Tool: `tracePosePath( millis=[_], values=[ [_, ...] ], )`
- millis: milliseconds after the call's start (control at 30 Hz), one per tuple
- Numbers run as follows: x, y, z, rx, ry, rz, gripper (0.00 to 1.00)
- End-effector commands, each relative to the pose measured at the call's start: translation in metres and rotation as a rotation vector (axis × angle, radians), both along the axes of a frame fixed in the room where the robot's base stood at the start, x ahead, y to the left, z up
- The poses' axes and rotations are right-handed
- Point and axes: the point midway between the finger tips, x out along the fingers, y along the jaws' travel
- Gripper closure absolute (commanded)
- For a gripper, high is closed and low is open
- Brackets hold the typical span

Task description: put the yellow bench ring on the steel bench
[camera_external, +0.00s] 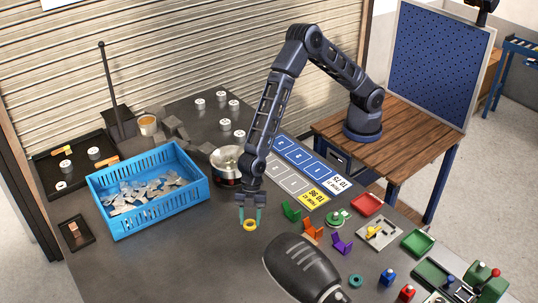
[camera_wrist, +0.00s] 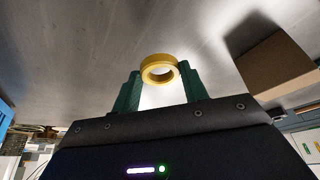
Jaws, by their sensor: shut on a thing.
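The yellow bench ring (camera_external: 250,225) is between the green fingertips of my gripper (camera_external: 250,217), low over the dark grey steel bench (camera_external: 170,262). In the wrist view the ring (camera_wrist: 160,68) sits between the two green fingers (camera_wrist: 160,88), its hole facing the camera. My gripper is shut on it. The external view does not show clearly whether the ring touches the bench surface.
A blue crate (camera_external: 150,222) of metal pieces stands left of my gripper. A dark rounded object (camera_external: 305,268) lies close at the lower right. Green (camera_external: 291,211), orange (camera_external: 313,230) and purple (camera_external: 341,243) pieces stand to the right. Bare bench lies in front.

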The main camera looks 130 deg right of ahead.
Motion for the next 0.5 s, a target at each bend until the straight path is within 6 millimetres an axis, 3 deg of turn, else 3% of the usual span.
tracePosePath(
  millis=[267, 500],
  values=[
    [0.000, 0.000, -0.017, 0.000, 0.000, 0.000, 0.82],
    [0.000, 0.000, -0.049, 0.000, 0.001, 0.000, 0.82]
  ],
)
